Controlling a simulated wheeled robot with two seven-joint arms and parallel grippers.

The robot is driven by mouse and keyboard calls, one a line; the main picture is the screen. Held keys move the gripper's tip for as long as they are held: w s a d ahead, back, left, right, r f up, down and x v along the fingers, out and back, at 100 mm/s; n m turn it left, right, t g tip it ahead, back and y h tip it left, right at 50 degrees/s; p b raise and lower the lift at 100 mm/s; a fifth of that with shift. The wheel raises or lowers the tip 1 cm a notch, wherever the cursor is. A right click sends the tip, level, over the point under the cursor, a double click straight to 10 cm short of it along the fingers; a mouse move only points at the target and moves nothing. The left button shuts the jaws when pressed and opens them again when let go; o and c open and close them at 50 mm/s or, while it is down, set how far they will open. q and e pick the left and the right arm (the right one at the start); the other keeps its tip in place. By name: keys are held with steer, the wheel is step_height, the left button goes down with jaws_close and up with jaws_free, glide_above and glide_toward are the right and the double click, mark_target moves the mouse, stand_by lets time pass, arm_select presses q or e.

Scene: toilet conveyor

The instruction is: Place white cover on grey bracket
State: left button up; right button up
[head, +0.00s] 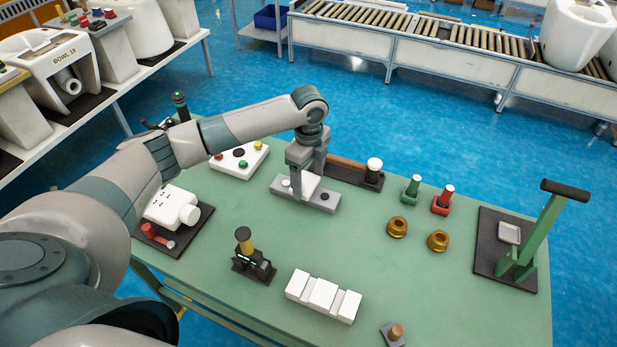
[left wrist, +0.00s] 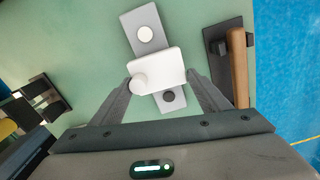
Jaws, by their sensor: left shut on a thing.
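My left gripper (head: 305,172) points down over the grey bracket (head: 324,203) near the back middle of the table. It is shut on the white cover (left wrist: 158,68), which sits between the two fingers in the left wrist view. The cover lies across the middle of the grey bracket (left wrist: 140,18), turned at an angle to it. A pale round knob shows on one end of the bracket and a dark one on the other. I cannot tell whether the cover touches the bracket. My right gripper is not in view.
A dark tray with a wooden-handled tool (head: 347,163) lies close behind the bracket. A white button box (head: 239,160) stands to its left. Green and red stands (head: 442,200) and brass rings (head: 397,227) are to the right. White blocks (head: 323,296) lie in front.

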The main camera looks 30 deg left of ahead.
mark_target(309, 184)
arm_select(q)
steer(key=shift+f, duration=0.4)
steer(key=o, duration=1.2)
steer(key=shift+f, duration=0.1)
steer(key=shift+o, duration=0.2)
steer(key=shift+r+b, duration=0.4)
steer(key=shift+r, duration=0.45)
step_height(309, 184, up, 10)
steer(key=b, duration=0.3)
steer(key=shift+r, duration=0.25)
steer(key=shift+s+d+f, duration=0.1)
